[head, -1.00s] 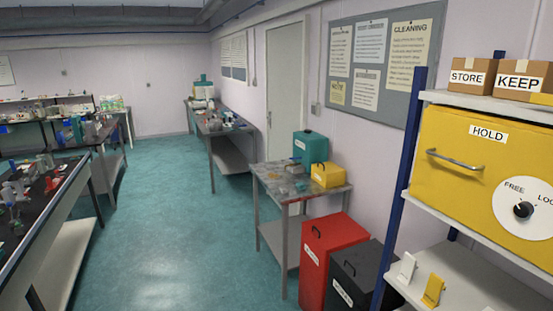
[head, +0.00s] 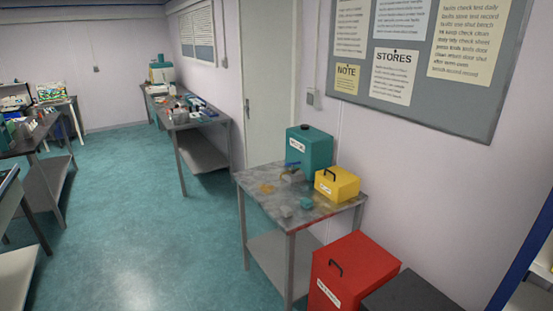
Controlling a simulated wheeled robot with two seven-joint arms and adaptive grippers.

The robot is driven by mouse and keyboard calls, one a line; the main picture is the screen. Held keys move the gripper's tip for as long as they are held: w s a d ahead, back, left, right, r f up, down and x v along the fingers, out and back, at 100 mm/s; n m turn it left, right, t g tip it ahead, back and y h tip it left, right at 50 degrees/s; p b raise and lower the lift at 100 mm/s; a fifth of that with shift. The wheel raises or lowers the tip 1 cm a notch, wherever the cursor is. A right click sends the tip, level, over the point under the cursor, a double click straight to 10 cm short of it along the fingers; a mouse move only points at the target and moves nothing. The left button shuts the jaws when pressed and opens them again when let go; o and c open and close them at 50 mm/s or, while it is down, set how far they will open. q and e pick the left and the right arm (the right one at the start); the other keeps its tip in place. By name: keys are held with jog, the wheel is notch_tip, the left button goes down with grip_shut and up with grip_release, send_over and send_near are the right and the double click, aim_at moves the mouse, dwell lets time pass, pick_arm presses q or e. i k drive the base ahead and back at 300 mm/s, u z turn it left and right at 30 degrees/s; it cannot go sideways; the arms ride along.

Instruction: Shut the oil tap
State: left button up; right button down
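A teal box-shaped container (head: 316,150) with a dark cap and a white label stands at the back of a small grey table (head: 262,205). A small blue part (head: 292,164) is at its lower left front; it may be a tap, but it is too small to tell whether it is open or shut. The label is not readable. Neither of my grippers is in view.
A yellow box (head: 337,185) and small items share the table. A red bin (head: 345,272) and a dark bin (head: 405,294) stand in front of it at right. A farther bench (head: 205,152) stands along the wall. The teal floor (head: 140,240) at left is clear.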

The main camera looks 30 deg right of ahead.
aim_at(286, 164)
jog(key=z, duration=0.5)
jog(key=i, duration=1.35)
jog(key=z, duration=0.6)
